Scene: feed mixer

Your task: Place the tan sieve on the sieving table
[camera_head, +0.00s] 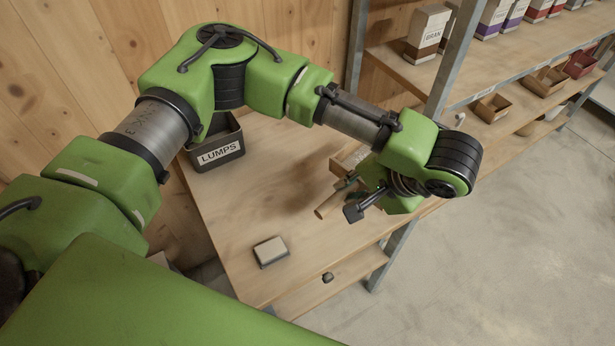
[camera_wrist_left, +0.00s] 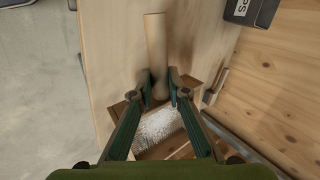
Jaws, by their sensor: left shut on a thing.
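The tan sieve shows in the wrist view as a wooden frame (camera_wrist_left: 185,146) around a pale speckled surface, with a round wooden handle (camera_wrist_left: 155,40). My left gripper (camera_wrist_left: 160,84) is shut on the handle close to the frame. In the head view the handle end (camera_head: 328,207) sticks out beside my left gripper (camera_head: 354,196), and my wrist hides much of the frame. The sieve is over the wooden table (camera_head: 235,215); I cannot tell whether it touches the top. My right gripper is not in view.
A dark bin labelled LUMPS (camera_head: 217,150) stands at the table's back left by the wooden wall. A small pale-topped block (camera_head: 271,252) lies near the front. Shelves with bags and small boxes (camera_head: 495,105) stand right. The table's middle is clear.

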